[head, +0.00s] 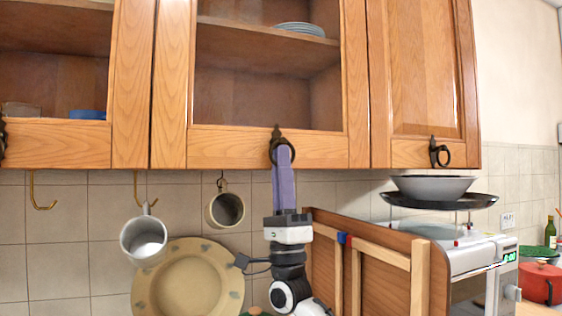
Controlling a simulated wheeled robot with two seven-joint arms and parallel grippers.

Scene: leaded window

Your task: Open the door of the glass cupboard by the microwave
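The glass cupboard door (222,146) is in the upper middle of the head view, wooden-framed, and looks shut. Its dark ring handle (276,134) hangs on the bottom rail, right of centre. My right gripper (284,150) comes up from below, its purple fingers pointing up and overlapping the lower part of the ring. The fingers look close together, seen nearly edge-on. I cannot tell whether they are closed on the ring or only in front of it. The white microwave (506,276) is at the lower right, partly hidden. My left gripper is not in view.
A solid wooden door (420,70) adjoins on the right, another glass door (60,144) on the left. Mugs (144,238) hang from hooks below the cupboards. A yellow plate (190,285) and a wooden board (378,278) stand near my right arm. A bowl (432,187) sits above the microwave.

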